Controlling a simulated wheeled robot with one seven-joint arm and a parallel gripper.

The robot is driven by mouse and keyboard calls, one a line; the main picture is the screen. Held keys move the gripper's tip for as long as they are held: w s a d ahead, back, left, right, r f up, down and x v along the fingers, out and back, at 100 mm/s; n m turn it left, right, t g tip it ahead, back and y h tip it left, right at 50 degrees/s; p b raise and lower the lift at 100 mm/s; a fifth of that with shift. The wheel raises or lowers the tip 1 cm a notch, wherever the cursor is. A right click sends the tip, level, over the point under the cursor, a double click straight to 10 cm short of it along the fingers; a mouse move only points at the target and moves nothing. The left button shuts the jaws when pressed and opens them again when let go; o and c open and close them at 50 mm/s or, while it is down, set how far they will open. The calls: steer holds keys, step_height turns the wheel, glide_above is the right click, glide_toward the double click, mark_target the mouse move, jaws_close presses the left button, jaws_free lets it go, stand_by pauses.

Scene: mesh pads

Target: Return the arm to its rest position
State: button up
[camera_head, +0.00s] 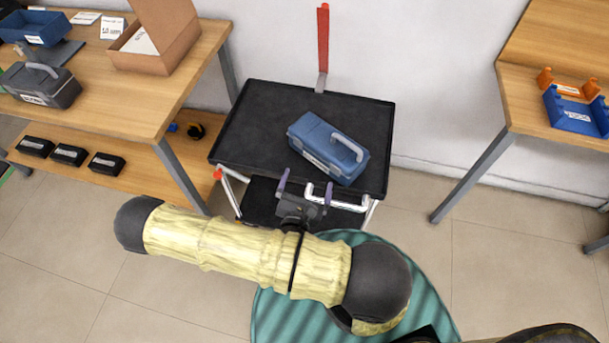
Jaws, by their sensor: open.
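My gripper (305,190) is at the front edge of a black cart in the head view. Its two purple-grey fingers are apart, with nothing between them. A blue toolbox (322,143) with a grey-blue handle lies at an angle on the cart's top tray (262,118), beyond the fingertips and apart from them as far as I can tell. My arm, in a yellowish cover with dark joints, stretches across the lower middle of the view and hides part of the floor and the cart's lower front.
A wooden table (120,90) at left bears a dark toolbox (42,85), an open cardboard box (155,40) and a blue bin (35,27). Black boxes (70,154) lie on its lower shelf. A table at right (525,95) holds orange and blue holders (578,112). Floor right of the cart is clear.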

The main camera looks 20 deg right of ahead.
stand_by(0.3)
steer(key=w+a+r+m+g+y+p, duration=0.1)
steer(key=a+r+m+g+y+p, duration=0.3)
steer(key=m, duration=0.6)
steer(key=w+a+r+m+g+y+p, duration=0.1)
steer(key=a+r+m+g+y+p, duration=0.35)
steer(key=m, duration=0.55)
steer(key=s+d+r+m+g+p, duration=0.1)
steer(key=s+d+r+m, duration=0.1)
steer(key=r, duration=0.8)
steer(key=s+d+r+m+g+y+p, duration=0.1)
steer(key=d+r+m, duration=0.4)
steer(key=r, duration=0.6)
steer(key=shift+s+g, duration=0.55)
steer(key=shift+s, duration=0.35)
